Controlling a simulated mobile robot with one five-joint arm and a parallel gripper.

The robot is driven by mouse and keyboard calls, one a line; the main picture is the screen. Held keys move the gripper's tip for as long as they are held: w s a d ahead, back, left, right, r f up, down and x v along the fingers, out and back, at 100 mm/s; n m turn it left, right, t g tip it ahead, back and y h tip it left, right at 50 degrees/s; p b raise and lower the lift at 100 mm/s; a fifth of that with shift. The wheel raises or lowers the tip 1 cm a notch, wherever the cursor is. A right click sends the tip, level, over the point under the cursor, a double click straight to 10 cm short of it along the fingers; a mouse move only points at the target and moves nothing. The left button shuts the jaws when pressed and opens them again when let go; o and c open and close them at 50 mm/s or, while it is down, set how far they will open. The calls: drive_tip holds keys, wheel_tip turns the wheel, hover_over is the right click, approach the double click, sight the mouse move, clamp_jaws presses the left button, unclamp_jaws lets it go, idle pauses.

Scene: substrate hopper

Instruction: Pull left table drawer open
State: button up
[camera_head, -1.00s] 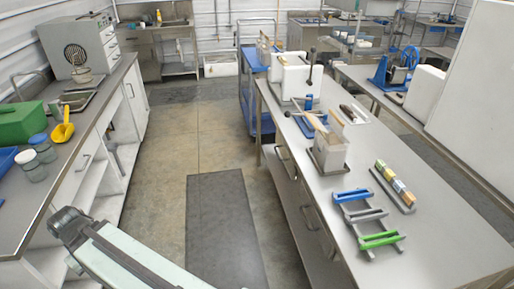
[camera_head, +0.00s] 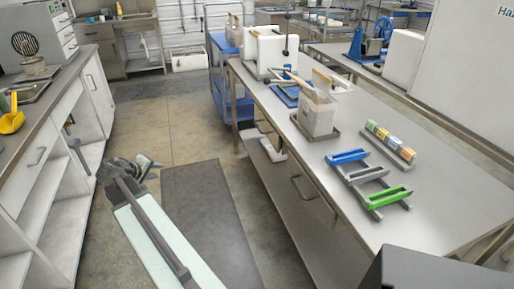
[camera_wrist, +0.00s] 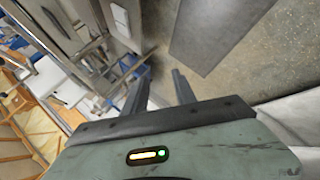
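The steel table (camera_head: 430,205) stands on the right. Two drawers show under the edge facing me: a farther, left one (camera_head: 264,127) and a nearer one with a dark handle (camera_head: 303,188). Both look shut, though the farther one is small and hard to judge. My gripper (camera_head: 147,168) is above the floor, left of the table and well apart from both drawers. In the wrist view its two dark fingers (camera_wrist: 158,76) are spread with nothing between them. The table and its legs show blurred and tilted at that view's left.
A dark mat (camera_head: 205,215) lies on the open floor between the table and the white left counter (camera_head: 40,165). A blue cart (camera_head: 222,85) stands at the table's far end.

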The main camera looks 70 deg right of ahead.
drive_tip(key=s+d+f+g+h+b, duration=0.1)
drive_tip(key=s+d+h+b, duration=0.15)
drive_tip(key=d, duration=0.45)
drive_tip(key=s+d+f+h+b, duration=0.1)
drive_tip(key=s+d+f+b, duration=0.15)
drive_tip(key=d, duration=0.45)
drive_tip(key=s+d+g+h+b, duration=0.1)
drive_tip(key=s+d+b, duration=0.2)
drive_tip(key=d, duration=0.3)
drive_tip(key=n+h+b, duration=0.4)
drive_tip(key=h+b, duration=0.1)
drive_tip(key=b, duration=0.5)
approach(257, 126)
drive_tip(key=d, duration=0.3)
drive_tip(key=shift+g, duration=0.3)
drive_tip(key=d, duration=0.4)
drive_tip(key=d+p, duration=0.1)
drive_tip(key=d, duration=0.1)
drive_tip(key=shift+s+d+r, duration=0.4)
clamp_jaws()
drive_tip(key=shift+a, duration=0.1)
